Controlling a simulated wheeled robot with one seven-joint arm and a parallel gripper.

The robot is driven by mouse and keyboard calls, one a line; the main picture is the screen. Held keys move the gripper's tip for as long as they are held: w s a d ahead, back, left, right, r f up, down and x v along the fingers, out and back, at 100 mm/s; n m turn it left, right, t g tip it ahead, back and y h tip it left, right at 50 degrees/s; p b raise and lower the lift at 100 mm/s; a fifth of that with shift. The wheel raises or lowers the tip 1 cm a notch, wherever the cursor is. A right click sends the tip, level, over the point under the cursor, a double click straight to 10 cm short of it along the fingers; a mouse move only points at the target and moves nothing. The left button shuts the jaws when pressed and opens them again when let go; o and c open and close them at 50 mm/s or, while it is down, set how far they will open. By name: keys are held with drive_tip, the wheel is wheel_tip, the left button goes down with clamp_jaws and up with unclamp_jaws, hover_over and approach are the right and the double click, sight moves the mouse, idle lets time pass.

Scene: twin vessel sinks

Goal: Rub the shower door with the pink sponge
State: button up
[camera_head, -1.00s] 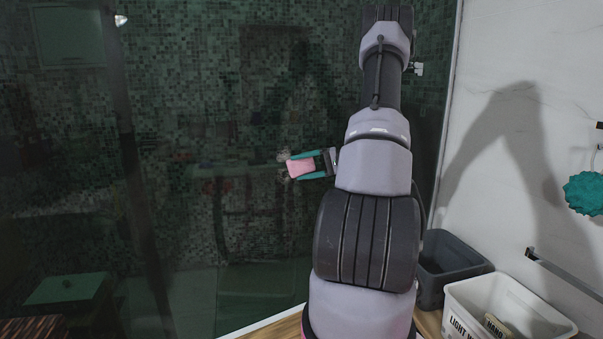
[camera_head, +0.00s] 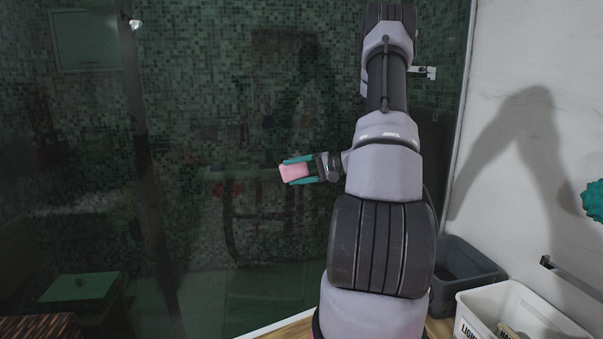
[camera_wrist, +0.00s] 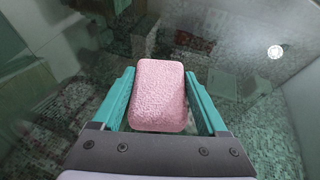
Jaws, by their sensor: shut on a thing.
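The pink sponge (camera_head: 294,172) is held between the teal fingers of my gripper (camera_head: 299,171), left of my arm in the head view. In the wrist view the sponge (camera_wrist: 158,95) sits between both fingers (camera_wrist: 160,98), its front end sticking out past them. The shower door (camera_head: 230,130) is a large dark glass pane in front of me, with green mosaic tile showing through. In the wrist view the glass (camera_wrist: 225,60) fills the background. I cannot tell whether the sponge touches the glass.
A dark grey bin (camera_head: 466,272) and a white laundry bin (camera_head: 520,312) stand at lower right beside the marble wall (camera_head: 530,70). A teal pouf (camera_head: 594,200) hangs at the right edge. A towel bar (camera_head: 570,275) juts from the wall. The glass left of my gripper is clear.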

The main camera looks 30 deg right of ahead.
sight(314, 164)
drive_tip(key=shift+w+a+r, duration=0.1)
drive_tip(key=shift+w+a, duration=0.15)
drive_tip(key=shift+a, duration=0.45)
drive_tip(key=shift+s+r, duration=0.1)
drive_tip(key=shift+r, duration=0.9)
drive_tip(key=shift+s+d, duration=0.15)
drive_tip(key=shift+d, duration=0.65)
drive_tip(key=shift+s+d, duration=0.15)
drive_tip(key=shift+d, duration=0.6)
drive_tip(key=shift+s+d, duration=0.25)
drive_tip(key=shift+d, duration=0.45)
drive_tip(key=shift+s+d, duration=0.2)
drive_tip(key=shift+d, duration=0.55)
drive_tip(key=shift+s+d, duration=0.25)
drive_tip(key=shift+d, duration=0.45)
drive_tip(key=s+a, duration=0.2)
drive_tip(key=s, duration=0.3)
drive_tip(key=shift+s, duration=0.4)
drive_tip(key=shift+s, duration=0.1)
drive_tip(key=shift+s+a, duration=0.2)
drive_tip(key=shift+s, duration=0.5)
drive_tip(key=shift+s+a, duration=0.15)
drive_tip(key=shift+s, duration=0.5)
